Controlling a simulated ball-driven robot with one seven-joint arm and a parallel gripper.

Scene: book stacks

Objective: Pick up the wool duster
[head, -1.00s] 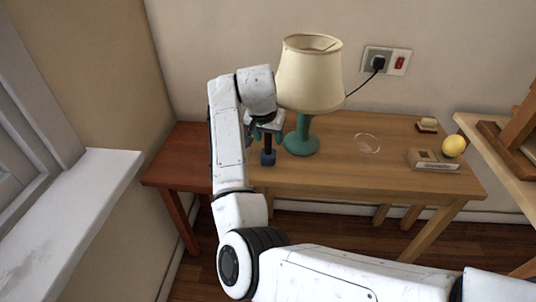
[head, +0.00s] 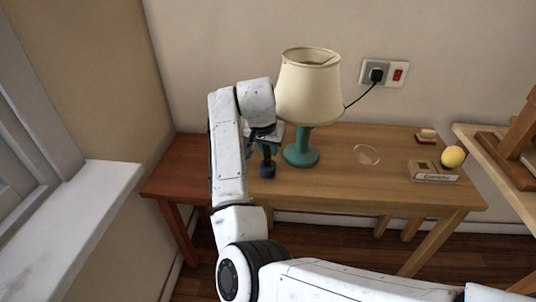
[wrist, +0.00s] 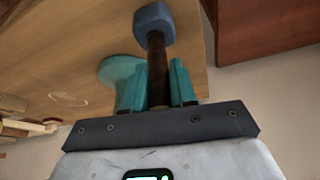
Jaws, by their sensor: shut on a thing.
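The wool duster (head: 267,170) has a dark handle and a blue-grey head that points down, over the left part of the wooden table (head: 330,185). In the wrist view, the duster's blue-grey head (wrist: 154,20) and dark brown handle stick out past my fingers. My gripper (head: 264,140) is shut on the handle, which runs between its teal fingers (wrist: 160,82). My arm hides part of the gripper in the head view. I cannot tell whether the duster's head touches the table.
A lamp with a cream shade (head: 308,90) and teal base stands close right of my gripper. A clear disc (head: 366,154), a labelled box (head: 434,173), a yellow ball (head: 453,157) and a small brush-like block (head: 426,136) lie further right. A reddish table (head: 180,175) adjoins at left.

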